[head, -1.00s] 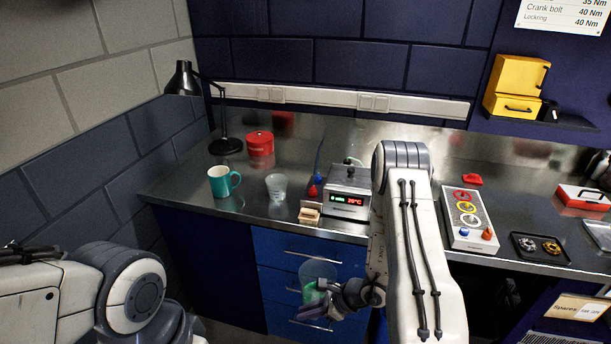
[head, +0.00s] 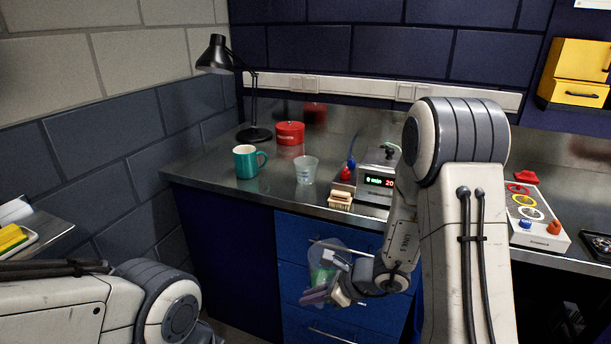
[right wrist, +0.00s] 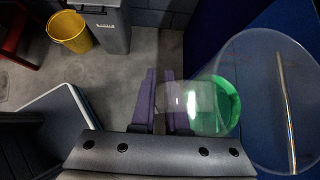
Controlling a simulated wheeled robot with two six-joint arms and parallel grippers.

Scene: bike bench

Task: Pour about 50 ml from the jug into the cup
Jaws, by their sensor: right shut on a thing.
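My right gripper (head: 322,290) is shut on a clear jug (head: 342,245) with green liquid low inside it. The jug is in front of the blue drawers, below the bench top. In the right wrist view the jug (right wrist: 262,50) is at the right, with the green liquid (right wrist: 228,106) beside my purple fingers (right wrist: 160,105). A clear, empty-looking cup (head: 306,172) stands upright on the bench, above and left of the jug in the picture. A teal mug (head: 246,163) stands to its left. My left gripper is out of view.
A red tin (head: 290,133) and a black lamp (head: 254,133) stand behind. Blue drawers (head: 300,270) are below the bench edge. A side shelf (head: 45,238) is at the left.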

